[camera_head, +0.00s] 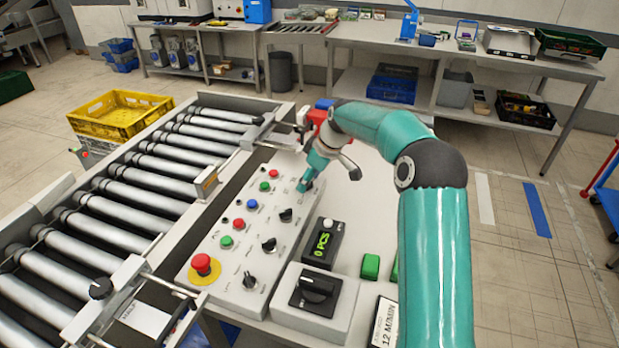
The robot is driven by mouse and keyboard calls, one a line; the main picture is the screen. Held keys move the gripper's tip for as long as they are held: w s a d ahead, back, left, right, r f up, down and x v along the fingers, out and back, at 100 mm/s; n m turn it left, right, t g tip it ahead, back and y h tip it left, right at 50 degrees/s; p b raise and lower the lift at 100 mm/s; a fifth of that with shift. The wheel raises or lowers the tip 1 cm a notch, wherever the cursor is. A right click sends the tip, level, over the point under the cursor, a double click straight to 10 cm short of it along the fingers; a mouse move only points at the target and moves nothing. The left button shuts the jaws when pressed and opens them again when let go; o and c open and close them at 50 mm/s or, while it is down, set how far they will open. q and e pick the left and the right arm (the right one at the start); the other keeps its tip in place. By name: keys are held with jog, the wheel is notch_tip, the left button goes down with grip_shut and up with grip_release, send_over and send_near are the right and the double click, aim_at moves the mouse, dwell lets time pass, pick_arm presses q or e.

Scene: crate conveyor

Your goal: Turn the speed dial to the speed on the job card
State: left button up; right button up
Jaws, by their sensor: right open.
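A large black rotary dial (316,290) sits on a grey box (348,312) at the front of the control panel; it looks like the speed dial. Its grip bar lies roughly crosswise, and its scale marks are too small to read. A card (385,322) reading "12 M/MIN" stands right of the box, partly hidden by my right arm. My right gripper (329,176) is open above the far end of the panel, beyond the dial and apart from it. One teal finger comes down close to the panel; contact cannot be told. My left gripper is out of view.
The sloped panel (215,262) carries coloured buttons, smaller black knobs and a red emergency stop (202,268). A counter (323,245) reads "0 PCS". A green block (370,266) lies right of it. A roller conveyor (130,205) runs along the left, with a yellow crate (118,112) beyond.

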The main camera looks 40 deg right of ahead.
jog(key=v, duration=1.2)
jog(key=shift+w, duration=0.1)
